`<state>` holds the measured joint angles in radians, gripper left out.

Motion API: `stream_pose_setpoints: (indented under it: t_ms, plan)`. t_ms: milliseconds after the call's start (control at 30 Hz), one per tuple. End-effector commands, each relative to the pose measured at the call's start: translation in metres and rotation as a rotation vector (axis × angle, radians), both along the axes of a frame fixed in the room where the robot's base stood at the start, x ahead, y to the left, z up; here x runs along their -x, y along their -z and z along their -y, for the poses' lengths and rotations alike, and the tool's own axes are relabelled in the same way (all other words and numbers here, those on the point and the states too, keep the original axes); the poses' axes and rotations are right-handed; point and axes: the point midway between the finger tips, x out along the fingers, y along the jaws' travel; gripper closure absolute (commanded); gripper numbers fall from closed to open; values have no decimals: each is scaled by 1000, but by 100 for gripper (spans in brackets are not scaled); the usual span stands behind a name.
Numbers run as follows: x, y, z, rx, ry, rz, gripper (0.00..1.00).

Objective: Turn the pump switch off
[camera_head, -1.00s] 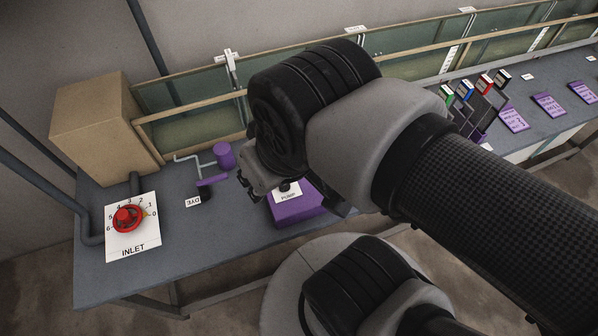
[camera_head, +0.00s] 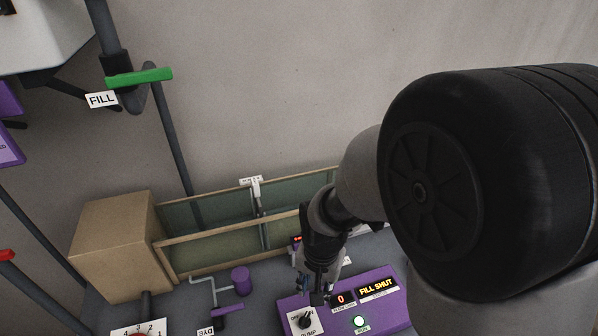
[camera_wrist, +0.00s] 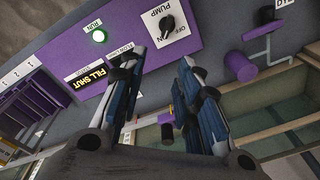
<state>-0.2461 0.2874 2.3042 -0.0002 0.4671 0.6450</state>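The pump switch is a black knob on a white PUMP plate. It shows at the bottom of the head view (camera_head: 305,320) and at the top of the wrist view (camera_wrist: 167,28). The plate is on a purple panel (camera_wrist: 128,44) with a lit green RUN lamp (camera_wrist: 99,37) and a display reading FILL SHUT (camera_wrist: 90,79). I cannot tell surely which mark the knob points at. My gripper (camera_wrist: 163,60) is open and empty, its two fingers apart, with the knob beyond the tips. In the head view my gripper (camera_head: 318,296) is just above the plate.
A purple cylinder on a grey pipe (camera_head: 241,281) with a DYE label is left of the panel. A cardboard-coloured box (camera_head: 115,245) stands at left. A glass-sided channel (camera_head: 215,245) runs behind. A green FILL lever (camera_head: 139,77) is on a pipe at upper left.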

Motion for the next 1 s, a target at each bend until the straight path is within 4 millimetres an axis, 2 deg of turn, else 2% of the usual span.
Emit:
stream_pose_setpoints:
  t_ms: [33, 100, 200, 567, 1000]
  plan:
    - [1, 16, -6, 5, 18, -29, 69]
    - [0, 36, -12, 9, 47, -51, 69]
    - [1, 56, -19, 13, 77, -69, 69]
    - [2, 92, -22, 16, 100, -82, 69]
    - [3, 154, -22, 17, 99, -83, 69]
